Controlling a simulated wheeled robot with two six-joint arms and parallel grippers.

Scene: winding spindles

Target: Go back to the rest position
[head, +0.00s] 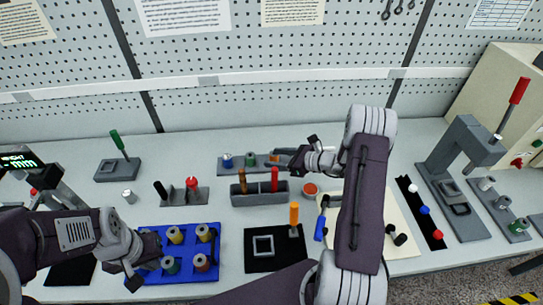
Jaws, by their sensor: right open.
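My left gripper (146,262) is low over the left side of the blue tray (190,283). Its dark fingers look spread, with tray showing between them. The tray holds yellow spools (175,234), a teal spool (170,265) and a red spool (201,262). My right gripper (283,158) is open at the right end of a grey rack (238,171) near the back. An orange piece (272,158) on that rack is beside its fingertips; whether they touch is unclear. A blue spool (227,160) and a green spool (250,160) stand on the same rack.
A grey bin (258,197) with brown and red handles stands mid-table. A black mat (262,262) holds a grey square frame. My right forearm crosses above a cream mat (400,243). A lever press (462,160) stands right; a pegboard wall closes the back.

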